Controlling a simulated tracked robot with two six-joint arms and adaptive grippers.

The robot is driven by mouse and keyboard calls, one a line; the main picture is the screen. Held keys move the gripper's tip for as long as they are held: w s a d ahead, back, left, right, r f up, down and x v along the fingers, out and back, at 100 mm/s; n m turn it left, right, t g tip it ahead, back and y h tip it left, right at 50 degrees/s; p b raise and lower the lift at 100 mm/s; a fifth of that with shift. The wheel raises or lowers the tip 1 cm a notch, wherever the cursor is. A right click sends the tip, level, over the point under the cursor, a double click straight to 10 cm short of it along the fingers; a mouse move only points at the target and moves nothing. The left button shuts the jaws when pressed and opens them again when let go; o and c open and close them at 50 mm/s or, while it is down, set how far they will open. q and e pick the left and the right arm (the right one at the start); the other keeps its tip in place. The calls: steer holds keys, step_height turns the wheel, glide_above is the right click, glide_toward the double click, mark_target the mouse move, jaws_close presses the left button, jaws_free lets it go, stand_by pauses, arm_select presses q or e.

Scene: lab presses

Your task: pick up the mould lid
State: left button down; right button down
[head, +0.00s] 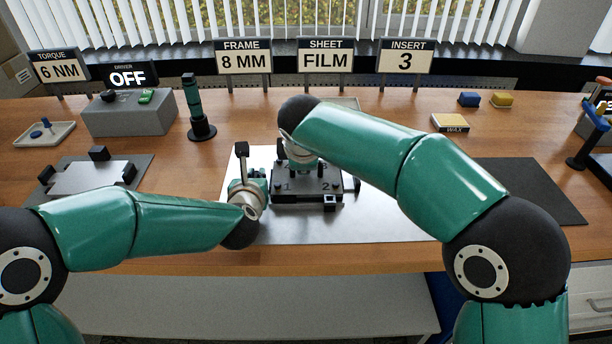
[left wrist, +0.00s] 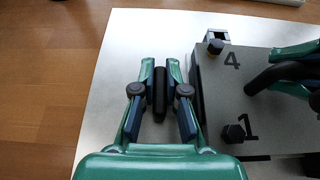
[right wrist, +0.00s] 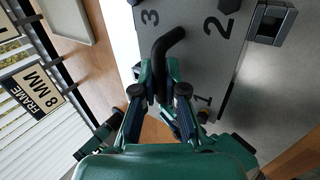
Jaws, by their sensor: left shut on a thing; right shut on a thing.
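The mould lid (head: 310,187) is a dark grey plate with numbered corners, on the pale metal sheet at the bench's middle. Its number 4 and 1 corners show in the left wrist view (left wrist: 262,105), its 2 and 3 corners in the right wrist view (right wrist: 205,50). My right gripper (right wrist: 160,82) is shut on the black bent handle (right wrist: 168,42) on the lid. My left gripper (left wrist: 160,85) is shut on a black bar (left wrist: 159,92) beside the lid's left edge. I cannot tell whether the lid sits on the mould or is raised; my right arm hides part of it.
A dark bolt (left wrist: 233,132) shows by number 1. The pale metal sheet (head: 380,228) has free room in front. A green driver (head: 194,105) stands at the back left, near a grey box (head: 130,118). A dark mat (head: 525,190) lies clear at right.

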steer(key=shift+r, duration=0.1)
step_height(320, 180, up, 10)
stand_by(0.6)
stand_by(0.6)
arm_select(q)
steer(key=c, duration=1.1)
jaws_free()
steer(key=shift+c, duration=0.2)
steer(key=shift+s, duration=0.1)
